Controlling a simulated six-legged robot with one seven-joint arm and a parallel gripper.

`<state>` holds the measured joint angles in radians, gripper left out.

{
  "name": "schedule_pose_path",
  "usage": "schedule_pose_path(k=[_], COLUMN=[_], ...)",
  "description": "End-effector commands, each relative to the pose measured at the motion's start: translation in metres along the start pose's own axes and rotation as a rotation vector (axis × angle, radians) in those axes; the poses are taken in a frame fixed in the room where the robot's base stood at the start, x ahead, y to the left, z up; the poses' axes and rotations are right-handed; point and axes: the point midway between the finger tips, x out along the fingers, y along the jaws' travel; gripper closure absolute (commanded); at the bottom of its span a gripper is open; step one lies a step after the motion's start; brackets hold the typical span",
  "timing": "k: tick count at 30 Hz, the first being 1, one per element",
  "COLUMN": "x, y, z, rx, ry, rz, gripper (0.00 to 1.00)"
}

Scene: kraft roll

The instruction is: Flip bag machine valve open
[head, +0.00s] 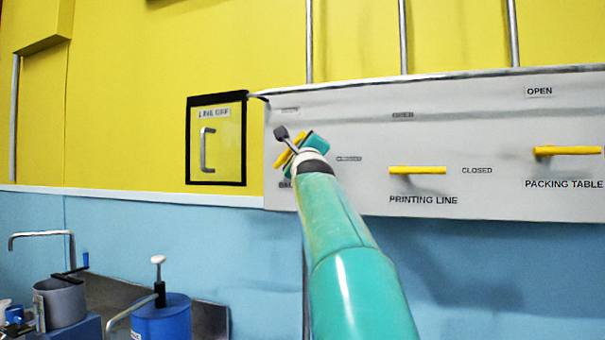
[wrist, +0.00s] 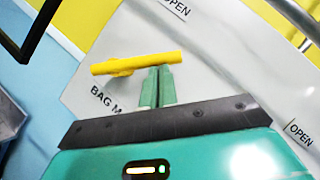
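The bag machine valve's yellow handle (head: 283,160) is on the grey panel at the left, partly hidden by my gripper (head: 303,147). It slants up to the right, between level and upright. In the wrist view the yellow handle (wrist: 125,65) lies across the tips of my gripper (wrist: 157,72). The two green fingers are together, with only a thin line between them, and their tips meet the handle's lower side. Whether they press on it, I cannot tell. The partly hidden label "BAG M" (wrist: 106,101) is below the handle.
The printing line handle (head: 417,170) and packing table handle (head: 568,151) are level on the panel (head: 450,125). A black-framed "LINE OFF" box (head: 216,140) is just left of it. Below left are a grey pot (head: 62,303) and a blue pump container (head: 162,318).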

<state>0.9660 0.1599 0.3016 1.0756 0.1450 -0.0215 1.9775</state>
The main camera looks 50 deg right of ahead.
Motion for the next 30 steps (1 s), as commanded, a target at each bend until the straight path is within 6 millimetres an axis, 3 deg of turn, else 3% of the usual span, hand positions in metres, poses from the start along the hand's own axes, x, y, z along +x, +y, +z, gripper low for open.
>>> schedule_pose_path(k=[14, 23, 30], x=[0.013, 0.023, 0.026], y=[0.003, -0.001, -0.006], z=[0.012, 0.024, 0.028], rx=[-0.126, -0.311, -0.314], ry=[-0.001, -0.002, -0.001], rz=[0.087, 0.209, 0.211], gripper=[1.00, 1.00, 1.00])
